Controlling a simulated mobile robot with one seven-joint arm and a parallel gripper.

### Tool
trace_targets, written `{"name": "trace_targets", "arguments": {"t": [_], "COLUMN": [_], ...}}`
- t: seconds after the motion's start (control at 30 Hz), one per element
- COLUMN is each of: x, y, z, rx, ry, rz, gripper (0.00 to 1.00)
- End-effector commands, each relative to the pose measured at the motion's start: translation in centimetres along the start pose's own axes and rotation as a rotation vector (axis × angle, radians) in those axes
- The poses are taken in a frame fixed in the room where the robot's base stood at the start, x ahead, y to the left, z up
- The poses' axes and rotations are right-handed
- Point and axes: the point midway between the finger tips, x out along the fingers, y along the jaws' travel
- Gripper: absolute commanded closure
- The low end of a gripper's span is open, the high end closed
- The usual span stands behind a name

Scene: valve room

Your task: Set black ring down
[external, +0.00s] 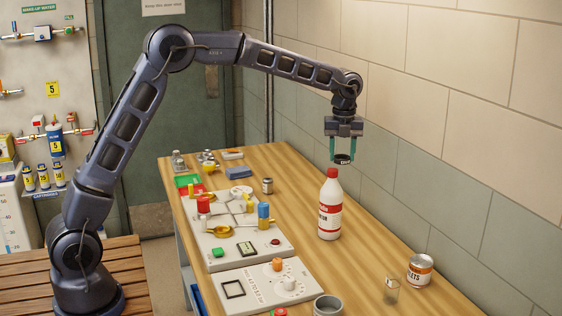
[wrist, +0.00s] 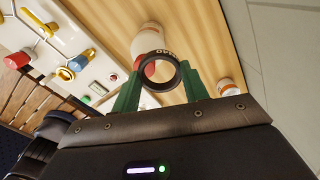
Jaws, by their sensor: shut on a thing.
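My gripper (external: 342,150) is shut on the black ring (external: 343,159), high above the wooden table (external: 375,268). The ring hangs between the green fingertips, just above and behind the red cap of the white bottle in the external view. In the wrist view the black ring (wrist: 175,64) is round with an open middle and pale lettering on its rim. It sits between the two green fingers, and the bottle shows behind it. The ring touches nothing but the fingers as far as I can see.
The white bottle with a red cap (external: 330,205) stands upright below the gripper. White panels with valves (external: 240,225) lie to its left.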

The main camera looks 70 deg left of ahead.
Motion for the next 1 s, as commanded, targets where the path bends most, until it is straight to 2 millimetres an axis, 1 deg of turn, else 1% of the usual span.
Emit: {"name": "trace_targets", "arguments": {"t": [0.03, 0.23, 0.3, 0.4, 0.5, 0.67, 0.7, 0.83, 0.9, 1.0], "x": [0.0, 0.0, 0.0, 0.0, 0.0, 0.1, 1.2, 3.2, 4.2, 5.0], "y": [1.0, 4.8, 6.0, 7.6, 8.9, 10.6, 10.4, 10.3, 10.3, 10.3], "z": [2.2, 9.5, 11.6, 14.0, 15.9, 18.2, 17.8, 17.8, 17.8, 17.8], "rx": [-0.007, -0.009, -0.008, -0.006, -0.006, -0.005, -0.002, -0.002, -0.002, -0.002], "ry": [0.000, 0.000, 0.000, 0.000, 0.000, 0.000, 0.002, 0.002, 0.002, 0.001], "rz": [0.000, 0.001, 0.001, 0.001, 0.001, 0.001, 0.003, 0.002, 0.002, 0.001], "gripper": [0.81, 0.81, 0.81, 0.81, 0.81, 0.81, 0.81, 0.81, 0.81, 0.81]}}
